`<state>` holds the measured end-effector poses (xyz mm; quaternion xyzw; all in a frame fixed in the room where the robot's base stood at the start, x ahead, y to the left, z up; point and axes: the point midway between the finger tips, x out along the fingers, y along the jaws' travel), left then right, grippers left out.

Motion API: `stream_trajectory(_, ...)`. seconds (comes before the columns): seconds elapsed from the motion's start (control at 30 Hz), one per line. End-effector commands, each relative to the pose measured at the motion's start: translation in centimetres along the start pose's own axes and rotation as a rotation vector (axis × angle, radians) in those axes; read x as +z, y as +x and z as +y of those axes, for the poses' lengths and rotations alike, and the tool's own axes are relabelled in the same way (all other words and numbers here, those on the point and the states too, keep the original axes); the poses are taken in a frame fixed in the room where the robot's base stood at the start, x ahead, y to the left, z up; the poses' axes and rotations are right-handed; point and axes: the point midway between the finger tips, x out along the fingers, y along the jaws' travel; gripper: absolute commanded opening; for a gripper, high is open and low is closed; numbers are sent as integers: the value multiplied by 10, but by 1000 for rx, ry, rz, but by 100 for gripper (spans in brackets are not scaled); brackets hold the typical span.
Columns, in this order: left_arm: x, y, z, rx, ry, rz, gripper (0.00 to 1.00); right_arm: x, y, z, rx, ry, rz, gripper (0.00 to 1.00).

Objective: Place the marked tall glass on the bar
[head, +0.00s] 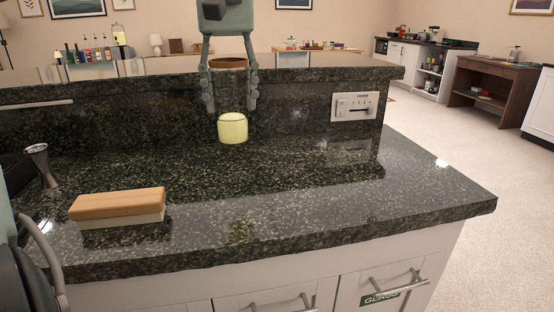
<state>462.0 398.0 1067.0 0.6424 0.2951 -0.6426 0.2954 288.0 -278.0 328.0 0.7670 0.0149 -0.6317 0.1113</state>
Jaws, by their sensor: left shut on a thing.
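My left gripper (229,98) hangs at the top middle of the head view, pointing down, with a finger on each side of a tall glass. The glass looks see-through in its middle, with a brown band at the top and a pale yellow bottom (232,128) below the fingertips. It is upright. A faint yellowish reflection lies well below it in the polished stone, so it appears held above the counter. The dark speckled bar counter (330,210) has a raised ledge (330,74) behind. My right gripper is not in view.
A wood-topped block (118,206) lies at the counter's left front. A metal jigger-like cup (38,163) stands behind it. A white panel (355,106) is on the ledge's face. The counter's middle and right are clear. Drawers (380,290) are below the front edge.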

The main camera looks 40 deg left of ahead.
Motion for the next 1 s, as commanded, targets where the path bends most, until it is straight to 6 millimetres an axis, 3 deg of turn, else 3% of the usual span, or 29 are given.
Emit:
stream_trajectory(0.2,32,30,38,-5,4,-1,1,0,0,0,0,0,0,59)
stream_trajectory(0.4,50,46,61,-1,-1,0,1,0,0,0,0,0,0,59)
stream_trajectory(0.63,54,58,66,0,-4,-2,1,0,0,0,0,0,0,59)
stream_trajectory(0.87,54,88,65,1,-4,-2,1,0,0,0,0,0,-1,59)
stream_trajectory(1.0,53,90,66,3,-5,1,1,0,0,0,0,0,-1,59)
